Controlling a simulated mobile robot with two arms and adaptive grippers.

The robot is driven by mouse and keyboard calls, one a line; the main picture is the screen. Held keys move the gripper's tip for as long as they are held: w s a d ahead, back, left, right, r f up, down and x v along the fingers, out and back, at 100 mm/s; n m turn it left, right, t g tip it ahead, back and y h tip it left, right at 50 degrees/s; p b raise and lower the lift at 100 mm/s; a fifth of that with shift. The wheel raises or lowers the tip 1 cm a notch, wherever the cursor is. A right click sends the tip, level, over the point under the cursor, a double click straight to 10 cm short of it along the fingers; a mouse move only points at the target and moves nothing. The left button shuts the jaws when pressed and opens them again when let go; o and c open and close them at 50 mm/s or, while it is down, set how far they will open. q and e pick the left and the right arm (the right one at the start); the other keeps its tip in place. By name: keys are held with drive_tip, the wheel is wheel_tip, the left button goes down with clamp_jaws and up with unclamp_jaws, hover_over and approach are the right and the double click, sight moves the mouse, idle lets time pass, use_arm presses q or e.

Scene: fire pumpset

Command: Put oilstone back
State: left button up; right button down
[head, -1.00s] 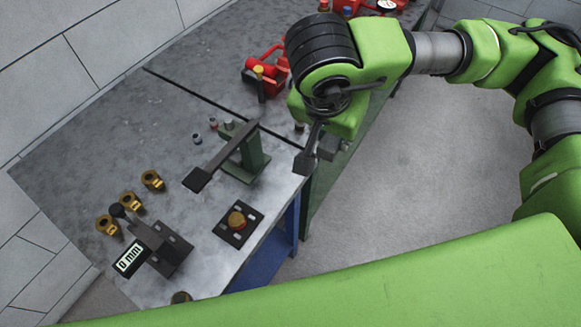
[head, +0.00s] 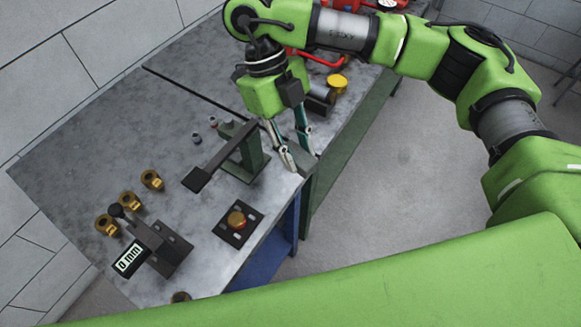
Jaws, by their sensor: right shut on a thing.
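My right gripper (head: 296,160) points down over the near right edge of the grey workbench (head: 80,165), just right of a green stand with a dark arm (head: 245,150). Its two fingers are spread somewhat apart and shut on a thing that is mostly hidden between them. I take this to be the oilstone, but its shape and colour cannot be told clearly. No other oilstone can be made out on the bench. My left gripper is not in view.
A yellow-capped part (head: 337,82) stands behind my gripper. The bench's left middle is clear.

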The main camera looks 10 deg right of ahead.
drive_tip(key=m, duration=0.1)
drive_tip(key=a+m+y, duration=0.1)
drive_tip(key=m, duration=0.1)
drive_tip(key=m+y, duration=0.1)
drive_tip(key=m, duration=0.1)
drive_tip(key=shift+s+a+f+g, duration=0.2)
drive_tip(key=shift+a+f+g, duration=0.1)
drive_tip(key=shift+f+g, duration=0.1)
drive_tip(key=s+a+f+m+t+y, duration=0.2)
drive_tip(key=a+m+t+y, duration=0.35)
drive_tip(key=m, duration=1.35)
drive_tip(key=shift+g+h, duration=0.35)
drive_tip(key=shift+g, duration=0.1)
drive_tip(key=w+d+f+p, duration=0.1)
drive_tip(key=w+d+f, duration=0.1)
drive_tip(key=w+f, duration=0.1)
drive_tip(key=w+d+f+p, duration=0.1)
drive_tip(key=w+d+f, duration=0.2)
drive_tip(key=w, duration=0.1)
drive_tip(key=w+d+f+p, duration=0.1)
drive_tip(key=w+d+f, duration=0.2)
drive_tip(key=shift+w+f, duration=0.15)
drive_tip(key=shift+w, duration=0.15)
drive_tip(key=shift+w+f, duration=0.15)
drive_tip(key=shift+f, duration=0.1)
drive_tip(key=f+p, duration=0.2)
drive_tip(key=f, duration=0.1)
drive_tip(key=shift+w+d, duration=0.1)
drive_tip(key=shift+d, duration=0.1)
drive_tip(key=shift+f, duration=0.35)
